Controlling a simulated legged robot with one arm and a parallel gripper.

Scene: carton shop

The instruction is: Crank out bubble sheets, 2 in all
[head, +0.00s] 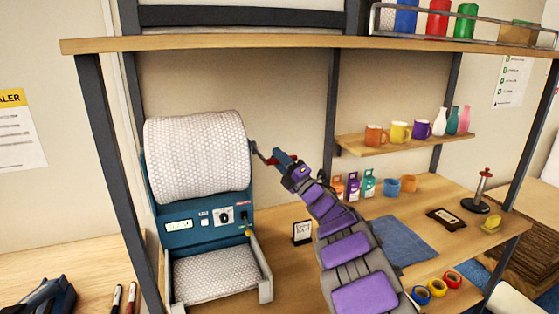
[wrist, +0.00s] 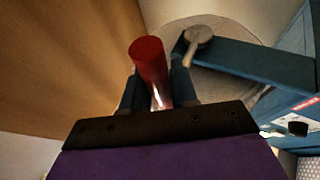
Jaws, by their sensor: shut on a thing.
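The bubble sheet machine (head: 200,232) is blue and stands on the bench at the left, with a large roll of bubble wrap (head: 196,155) on top. Bubble sheet material (head: 215,271) lies in the tray (head: 265,290) at its front. My gripper (head: 274,160) is at the right side of the roll, shut on the red crank handle (head: 268,159). In the wrist view the red handle (wrist: 149,62) stands between my fingers, beside the crank's grey hub (wrist: 198,34). The handle's lower part is hidden by the fingers.
A small sign (head: 302,232) stands right of the machine. A blue mat (head: 403,240), tape rolls (head: 437,287) and a red-handled stand (head: 482,190) are further right. Mugs (head: 400,132) line a small shelf. A dark post (head: 118,170) rises left of the machine.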

